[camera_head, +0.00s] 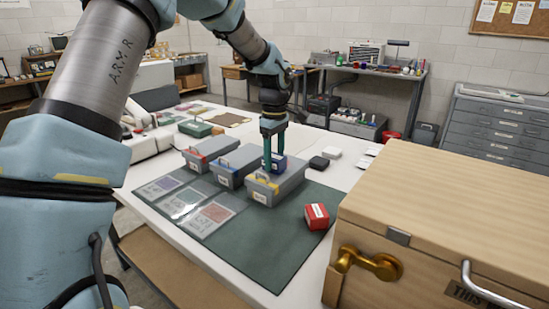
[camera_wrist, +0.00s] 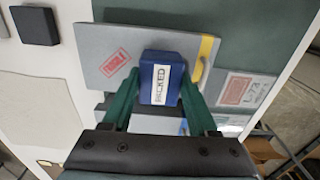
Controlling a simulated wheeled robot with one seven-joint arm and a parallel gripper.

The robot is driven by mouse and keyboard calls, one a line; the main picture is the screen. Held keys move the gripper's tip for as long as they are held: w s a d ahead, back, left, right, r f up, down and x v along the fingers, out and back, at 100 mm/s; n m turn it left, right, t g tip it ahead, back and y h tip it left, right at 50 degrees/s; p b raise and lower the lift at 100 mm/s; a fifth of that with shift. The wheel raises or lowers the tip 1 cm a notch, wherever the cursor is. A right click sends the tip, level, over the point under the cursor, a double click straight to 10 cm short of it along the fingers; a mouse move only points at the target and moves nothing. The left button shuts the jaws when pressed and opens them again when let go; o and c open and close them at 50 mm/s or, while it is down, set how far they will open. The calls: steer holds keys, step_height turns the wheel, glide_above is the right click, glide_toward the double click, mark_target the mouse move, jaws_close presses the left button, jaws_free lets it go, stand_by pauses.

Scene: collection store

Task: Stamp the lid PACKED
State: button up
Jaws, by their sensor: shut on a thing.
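My gripper (camera_head: 273,160) is shut on a blue stamp block (camera_head: 279,165) with a white label. In the wrist view the label on the blue stamp (camera_wrist: 160,82) reads PACKED, and the green fingers of my gripper (camera_wrist: 159,92) hold its two sides. The stamp is over the lid of the nearest grey box (camera_head: 288,185), which has a yellow strip. In the wrist view this grey lid (camera_wrist: 125,42) bears a red stamped mark (camera_wrist: 116,62) beside the stamp. I cannot tell whether the stamp touches the lid. A red block (camera_head: 317,216) with a white label stands on the green mat.
Two more grey boxes, one with blue (camera_head: 236,166) and one with red (camera_head: 208,151), stand to the left. Cards (camera_head: 213,214) lie in front on the green mat (camera_head: 265,243). A black block (camera_head: 319,163) lies behind right. A large wooden crate (camera_head: 450,210) fills the right.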

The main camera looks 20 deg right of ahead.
steer(key=shift+f+b, duration=0.3)
steer(key=shift+f, duration=0.3)
stand_by(1.1)
steer(key=shift+r+p, duration=2.45)
steer(key=shift+r, duration=1.15)
